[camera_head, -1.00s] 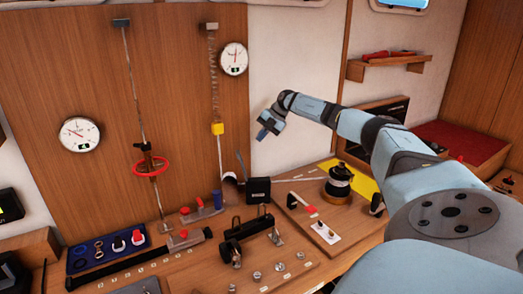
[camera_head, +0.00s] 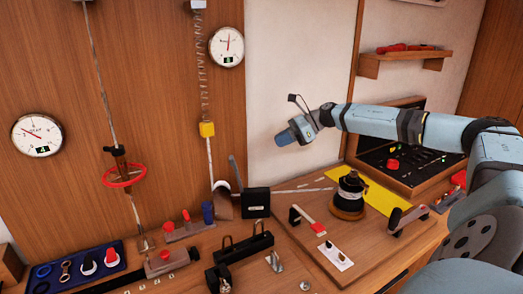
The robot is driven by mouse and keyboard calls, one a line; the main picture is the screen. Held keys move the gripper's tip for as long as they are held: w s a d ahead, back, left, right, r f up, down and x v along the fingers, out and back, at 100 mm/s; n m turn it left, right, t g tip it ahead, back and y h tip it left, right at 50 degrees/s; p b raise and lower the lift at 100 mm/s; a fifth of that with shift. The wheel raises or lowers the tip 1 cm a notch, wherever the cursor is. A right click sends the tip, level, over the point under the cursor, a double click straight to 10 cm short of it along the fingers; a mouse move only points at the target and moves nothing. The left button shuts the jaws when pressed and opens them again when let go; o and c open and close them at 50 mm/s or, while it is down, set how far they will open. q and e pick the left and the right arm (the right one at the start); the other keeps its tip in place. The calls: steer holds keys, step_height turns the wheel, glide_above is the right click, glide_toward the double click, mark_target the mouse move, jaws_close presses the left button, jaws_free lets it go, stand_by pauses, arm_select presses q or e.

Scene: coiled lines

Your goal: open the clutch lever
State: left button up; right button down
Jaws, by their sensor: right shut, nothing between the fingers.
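A black box (camera_head: 256,202) with a pale label stands at the foot of the wooden wall panel. A slim grey lever (camera_head: 236,172) stands up just left of it, leaning slightly; it looks like the clutch lever. A thin line runs from the box's right side toward a dark winch drum (camera_head: 349,196). My right gripper (camera_head: 283,138) hangs in the air in front of the white wall, above and right of the box. It is shut and empty, pointing left, and apart from the lever. My left gripper is not in view.
A flat bar with a red end (camera_head: 318,227) and a small white switch plate (camera_head: 334,255) sit on the right board. A wooden shelf (camera_head: 402,60) is at upper right.

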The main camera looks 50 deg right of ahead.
mark_target(234, 161)
steer(key=p+x, duration=0.1)
steer(key=x, duration=0.3)
steer(key=p+x, duration=0.1)
steer(key=x, duration=0.3)
steer(key=r+p+x, duration=0.1)
steer(key=x, duration=0.3)
steer(key=shift+w+a+f+p, duration=0.1)
steer(key=shift+w+a+p, duration=0.05)
steer(key=shift+a+p, duration=0.15)
steer(key=shift+w+a+f, duration=0.3)
steer(key=shift+w+a, duration=0.05)
steer(key=shift+w, duration=0.05)
steer(key=shift+w+a+f+b, duration=0.1)
steer(key=shift+w+a+b, duration=0.2)
steer(key=shift+w+a, duration=0.3)
steer(key=shift+s, duration=0.2)
